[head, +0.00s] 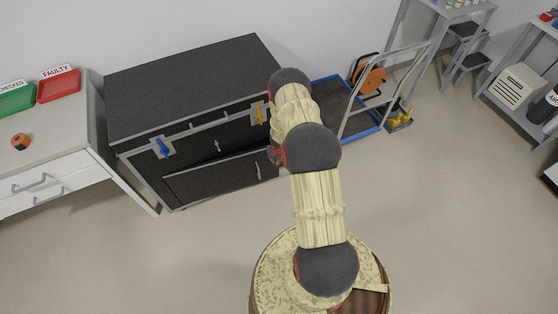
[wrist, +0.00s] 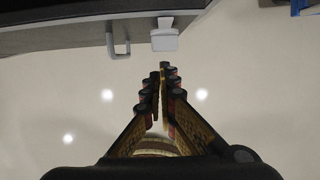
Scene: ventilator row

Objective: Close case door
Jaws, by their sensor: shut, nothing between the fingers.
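The black case (head: 185,88) with silver edges stands against the wall in the head view. Its front has a blue latch (head: 163,150) at the left and a yellow latch (head: 260,115) at the right. A dark door panel (head: 215,180) is low on the front; I cannot tell how far open it is. In the wrist view, the case edge (wrist: 70,30) crosses the upper left, with a grey loop handle (wrist: 118,42) and a pale block-like fitting (wrist: 165,38). My gripper (wrist: 160,72) is shut and empty, its tips just below that fitting. My arm hides it in the head view.
A white drawer cabinet (head: 60,150) with a green tray (head: 15,97), red tray (head: 58,84) and orange item (head: 20,141) stands left. A blue-edged platform cart (head: 360,135) stands right of the case. A yellow item (head: 400,118) lies beside it. Open floor (head: 460,220) lies right.

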